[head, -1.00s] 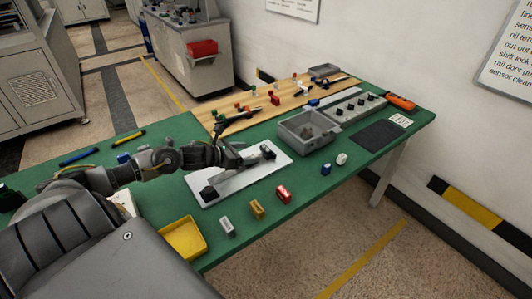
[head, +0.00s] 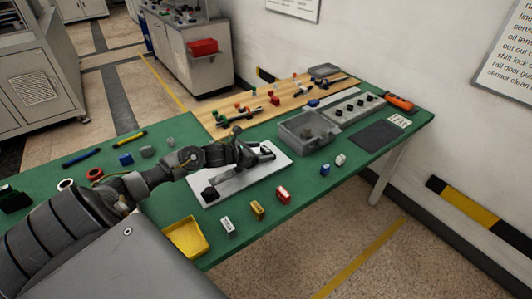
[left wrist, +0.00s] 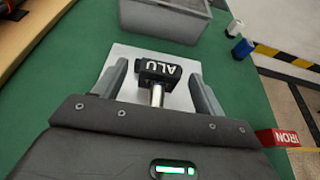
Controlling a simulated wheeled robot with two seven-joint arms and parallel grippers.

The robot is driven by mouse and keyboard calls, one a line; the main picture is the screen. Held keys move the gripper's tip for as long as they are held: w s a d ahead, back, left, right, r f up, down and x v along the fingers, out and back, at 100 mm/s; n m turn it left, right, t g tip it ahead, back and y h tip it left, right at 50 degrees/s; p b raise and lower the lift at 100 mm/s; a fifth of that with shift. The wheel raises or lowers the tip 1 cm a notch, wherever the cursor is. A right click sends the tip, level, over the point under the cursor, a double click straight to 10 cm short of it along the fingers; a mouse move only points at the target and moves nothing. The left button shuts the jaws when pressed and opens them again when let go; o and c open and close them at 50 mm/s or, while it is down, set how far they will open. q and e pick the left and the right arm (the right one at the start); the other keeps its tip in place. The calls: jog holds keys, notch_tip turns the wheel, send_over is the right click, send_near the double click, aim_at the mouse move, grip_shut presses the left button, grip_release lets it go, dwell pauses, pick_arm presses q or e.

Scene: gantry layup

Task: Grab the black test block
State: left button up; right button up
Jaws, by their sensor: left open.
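A black block marked ALU (left wrist: 158,72) shows in the left wrist view, with a shiny metal rod (left wrist: 157,95) on its near side. It is over a pale plate (left wrist: 125,55), which lies on the green table in the head view (head: 228,187). My left gripper (left wrist: 160,78) is open, with one finger on each side of the black block and visible gaps between. In the head view the left gripper (head: 266,152) is over the plate's far end and largely hides the block. A dark piece (head: 209,194) is at the plate's near end. My right gripper is out of view.
A grey bin (head: 308,133) stands just beyond the plate. White (head: 227,226), yellow (head: 257,210) and red (head: 283,194) blocks line the front edge. The red one reads IRON in the left wrist view (left wrist: 279,137). A yellow tray (head: 186,237) is nearer.

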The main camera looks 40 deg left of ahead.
pick_arm(q)
jog(key=c, duration=1.1)
jog(key=shift+r, duration=0.1)
